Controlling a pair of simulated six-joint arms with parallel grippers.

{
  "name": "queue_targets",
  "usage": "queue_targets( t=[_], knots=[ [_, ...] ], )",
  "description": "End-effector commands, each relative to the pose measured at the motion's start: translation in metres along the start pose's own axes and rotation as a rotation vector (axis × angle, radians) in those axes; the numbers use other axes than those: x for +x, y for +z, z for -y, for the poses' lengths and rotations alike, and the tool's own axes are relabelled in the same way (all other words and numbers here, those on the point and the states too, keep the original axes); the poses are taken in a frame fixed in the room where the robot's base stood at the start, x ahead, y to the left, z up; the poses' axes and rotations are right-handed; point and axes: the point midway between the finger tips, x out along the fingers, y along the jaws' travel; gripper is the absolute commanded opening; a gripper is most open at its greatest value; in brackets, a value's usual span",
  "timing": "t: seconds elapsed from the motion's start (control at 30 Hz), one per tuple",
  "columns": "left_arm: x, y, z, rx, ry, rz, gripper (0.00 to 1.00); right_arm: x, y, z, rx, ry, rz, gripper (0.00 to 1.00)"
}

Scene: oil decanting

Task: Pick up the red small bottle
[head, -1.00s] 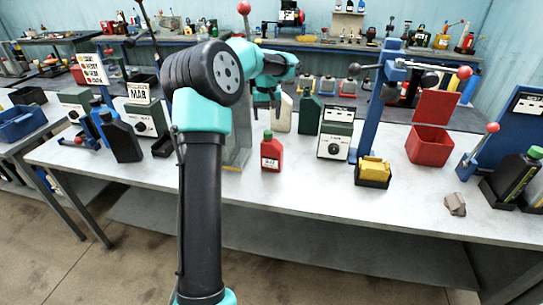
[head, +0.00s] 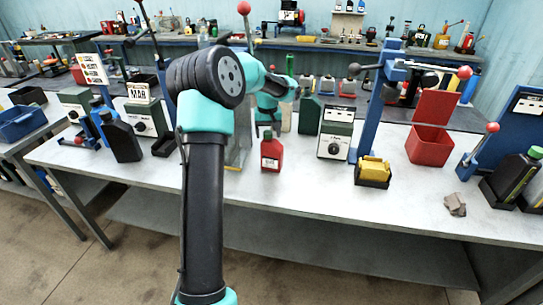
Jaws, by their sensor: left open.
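The red small bottle (head: 271,155) stands upright on the white workbench, near the middle of the head view. It has a pale label on its front and a red cap. My left gripper (head: 268,128) is open and points down at the bottle's top, close to the cap. The teal fingers appear just above or behind the cap; I cannot tell whether they touch it. My left arm hides part of the bench to the left of the bottle. My right gripper is out of view.
A yellow block in a black tray (head: 372,184) and a red bin (head: 429,146) are further right. The bench front (head: 310,187) is clear.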

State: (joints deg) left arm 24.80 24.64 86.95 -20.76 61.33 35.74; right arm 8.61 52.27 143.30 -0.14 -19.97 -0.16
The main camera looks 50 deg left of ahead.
Motion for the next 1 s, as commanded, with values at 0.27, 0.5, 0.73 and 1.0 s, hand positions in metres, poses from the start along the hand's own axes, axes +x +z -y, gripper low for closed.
queue_targets(
  t=[0.27, 0.5, 0.73, 1.0],
  knots=[
    [0.0089, 0.0000, 0.0003, 0.000, -0.001, 0.001, 0.68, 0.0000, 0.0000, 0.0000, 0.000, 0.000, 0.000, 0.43],
    [0.0087, 0.0000, 0.0002, 0.000, 0.000, 0.000, 0.68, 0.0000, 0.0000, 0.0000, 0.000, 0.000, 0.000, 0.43],
    [0.0085, 0.0000, 0.0002, 0.000, 0.000, 0.000, 0.52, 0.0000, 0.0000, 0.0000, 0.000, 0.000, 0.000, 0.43],
    [0.0085, 0.0000, 0.0002, 0.000, 0.000, 0.000, 0.27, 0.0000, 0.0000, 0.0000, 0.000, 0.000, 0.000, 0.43]
  ],
)
